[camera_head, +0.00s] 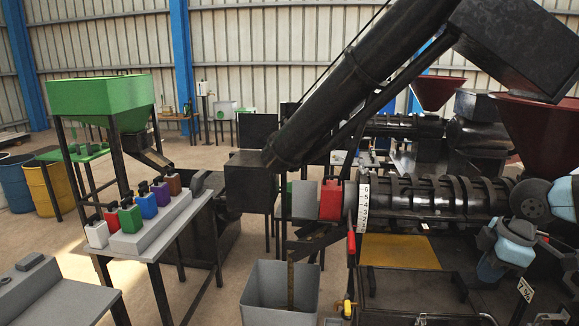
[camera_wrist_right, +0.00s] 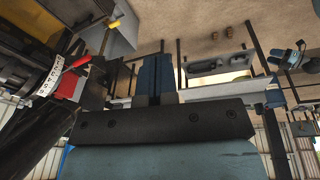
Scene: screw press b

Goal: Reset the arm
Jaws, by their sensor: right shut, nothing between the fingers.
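My right arm comes in at the right edge of the head view, in front of the screw press (camera_head: 440,197). Its blue-grey right gripper (camera_head: 489,270) is low and partly turned away, beside the press's right part. In the right wrist view the blue fingers (camera_wrist_right: 154,76) are together beyond a dark bar, with nothing between them. The gripper holds nothing.
A red-handled lever (camera_head: 351,246) and a numbered white scale (camera_head: 363,208) are on the press. A grey bin (camera_head: 279,295) stands at its front left. A table (camera_head: 165,238) carries several coloured containers. A dark slanted tube (camera_head: 350,85) runs overhead. Floor shows between table and bin.

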